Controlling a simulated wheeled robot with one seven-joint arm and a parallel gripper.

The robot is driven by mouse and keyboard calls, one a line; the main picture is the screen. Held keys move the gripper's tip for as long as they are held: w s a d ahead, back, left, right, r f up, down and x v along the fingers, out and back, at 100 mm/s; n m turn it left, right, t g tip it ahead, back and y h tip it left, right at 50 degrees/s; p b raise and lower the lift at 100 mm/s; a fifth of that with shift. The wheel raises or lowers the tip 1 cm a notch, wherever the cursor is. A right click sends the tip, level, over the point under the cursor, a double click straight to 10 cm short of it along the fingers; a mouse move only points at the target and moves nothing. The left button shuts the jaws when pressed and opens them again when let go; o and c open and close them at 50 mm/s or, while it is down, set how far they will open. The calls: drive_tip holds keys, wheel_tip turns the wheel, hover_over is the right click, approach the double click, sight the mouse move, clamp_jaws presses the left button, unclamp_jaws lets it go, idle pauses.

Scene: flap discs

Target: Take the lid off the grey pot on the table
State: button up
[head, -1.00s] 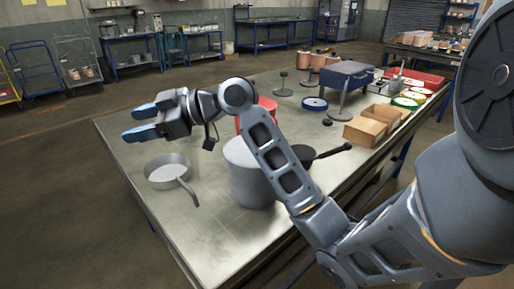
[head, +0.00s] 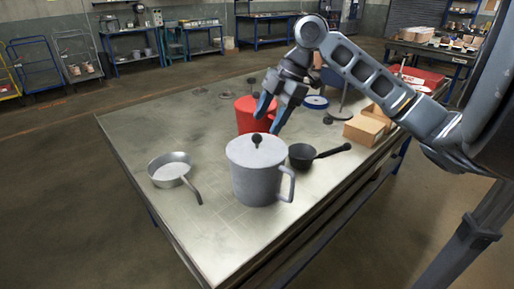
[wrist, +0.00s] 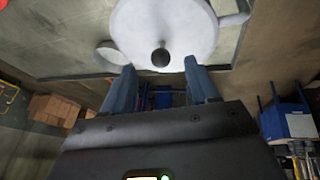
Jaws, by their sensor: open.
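The grey pot (head: 256,182) stands upright on the metal table, with a side handle at its right. Its grey lid (head: 240,150) with a black round knob (head: 257,139) sits on top. In the wrist view the lid (wrist: 190,25) and the knob (wrist: 161,58) show at the top, just beyond my fingertips. My gripper (head: 268,118) is open and empty, its blue fingers pointing down above and behind the pot, apart from the knob. In the wrist view my gripper (wrist: 160,72) has its two fingers spread on either side below the knob.
A red pot (head: 247,112) stands close behind the grey pot. A black pan (head: 302,156) lies at its right and a metal pan (head: 170,168) at its left. Cardboard boxes (head: 365,130) are at the table's right edge. The table's front left is clear.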

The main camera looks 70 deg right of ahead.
sight(259, 134)
drive_tip(key=shift+a+p+x, duration=0.2)
drive_tip(key=shift+p+x, duration=0.55)
drive_tip(key=shift+x, duration=1.95)
drive_tip(key=shift+w+r, duration=0.1)
drive_tip(key=shift+r, duration=0.05)
clamp_jaws()
